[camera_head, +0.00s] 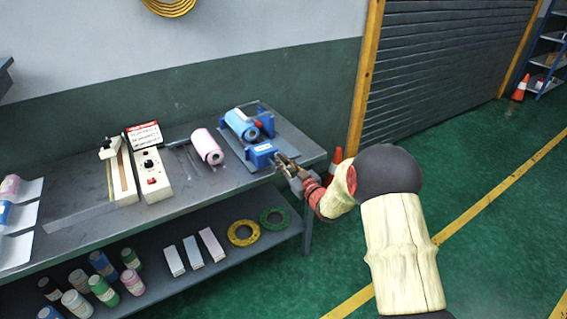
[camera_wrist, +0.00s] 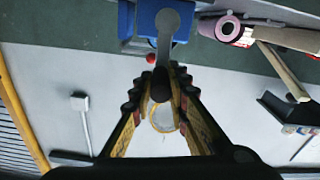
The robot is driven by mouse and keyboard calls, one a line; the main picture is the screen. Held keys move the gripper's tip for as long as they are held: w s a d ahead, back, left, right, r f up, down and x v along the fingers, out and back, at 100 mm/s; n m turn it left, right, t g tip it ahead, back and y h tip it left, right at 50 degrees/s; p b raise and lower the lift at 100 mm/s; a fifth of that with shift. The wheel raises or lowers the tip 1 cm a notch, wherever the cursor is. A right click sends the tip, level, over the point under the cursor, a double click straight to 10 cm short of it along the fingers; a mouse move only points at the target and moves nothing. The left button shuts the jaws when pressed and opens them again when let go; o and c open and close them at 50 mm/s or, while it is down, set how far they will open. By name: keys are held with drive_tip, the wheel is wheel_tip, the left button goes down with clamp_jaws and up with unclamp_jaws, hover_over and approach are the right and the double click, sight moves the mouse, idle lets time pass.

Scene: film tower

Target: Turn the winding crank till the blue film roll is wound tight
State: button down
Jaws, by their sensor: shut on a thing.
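The blue film roll (camera_head: 241,124) lies in the blue winding stand (camera_head: 262,154) near the right end of the bench. The winding crank (camera_wrist: 163,40) shows in the wrist view as a grey arm coming from the blue housing (camera_wrist: 150,18), with a dark handle (camera_wrist: 160,84) at its end. My gripper (camera_head: 287,166) is at the front right of the stand. In the wrist view its fingers (camera_wrist: 161,82) are shut on the dark crank handle. In the head view my gripper hides most of the crank. I cannot tell how tight the roll is.
A pink roll (camera_head: 206,146) lies left of the stand, beside a white sealing device (camera_head: 148,176) on the grey bench (camera_head: 85,232). Tape rings (camera_head: 243,233) and several bottles are on the lower shelf.

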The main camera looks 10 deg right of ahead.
drive_tip(key=shift+d+f, duration=0.2)
drive_tip(key=w+d+f+m+p, duration=0.1)
drive_tip(key=f+m, duration=0.4)
drive_tip(key=m, duration=0.6)
drive_tip(key=d+f+m+p, duration=0.4)
drive_tip(key=f+m+p, duration=0.1)
drive_tip(key=m, duration=0.7)
drive_tip(key=shift+w+f+m+p, duration=0.2)
drive_tip(key=shift+w+m+p, duration=0.1)
drive_tip(key=shift+w, duration=0.05)
idle(0.6)
drive_tip(key=c, duration=1.7)
unclamp_jaws()
drive_tip(key=shift+r, duration=0.2)
